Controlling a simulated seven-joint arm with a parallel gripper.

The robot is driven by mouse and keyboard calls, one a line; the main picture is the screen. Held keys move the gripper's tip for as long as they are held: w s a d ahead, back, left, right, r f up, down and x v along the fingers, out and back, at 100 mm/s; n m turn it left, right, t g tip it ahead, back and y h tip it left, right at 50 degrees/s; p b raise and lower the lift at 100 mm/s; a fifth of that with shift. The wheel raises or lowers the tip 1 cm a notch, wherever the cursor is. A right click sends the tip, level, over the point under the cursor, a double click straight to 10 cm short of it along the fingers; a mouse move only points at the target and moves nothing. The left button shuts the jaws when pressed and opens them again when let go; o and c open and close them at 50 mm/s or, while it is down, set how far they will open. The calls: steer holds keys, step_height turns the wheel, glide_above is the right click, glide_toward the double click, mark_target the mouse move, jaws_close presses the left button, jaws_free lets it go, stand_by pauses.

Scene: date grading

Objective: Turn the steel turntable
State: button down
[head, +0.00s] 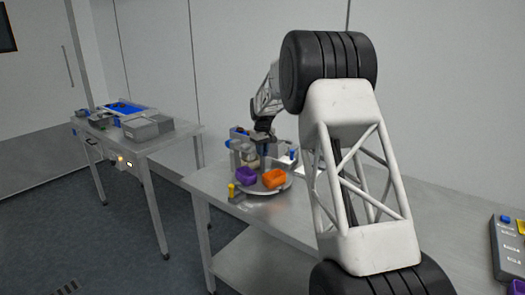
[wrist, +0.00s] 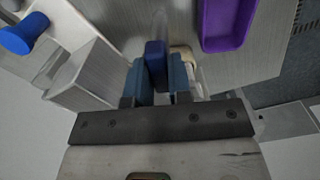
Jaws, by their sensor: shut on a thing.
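The steel turntable (head: 266,190) is a round grey plate on the near bench, carrying a purple tray (head: 245,175) and an orange tray (head: 274,179). In the wrist view, the brushed plate (wrist: 255,62) fills the upper right, with the purple tray (wrist: 224,24) on it. My gripper (wrist: 158,70) is shut on a dark blue block (wrist: 155,52) between its blue fingers, beside the purple tray. I cannot tell how the block joins the plate. In the head view, the fingertips are hard to make out among the fixtures behind the trays.
A grey block (wrist: 82,80) and a blue knob (wrist: 22,36) stand left of the fingers. A yellow-topped post (head: 232,190) stands at the turntable's front left. A second bench (head: 150,148) with boxes is at the left. My arm hides part of the near bench.

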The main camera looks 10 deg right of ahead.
steer(key=shift+m, duration=16.2)
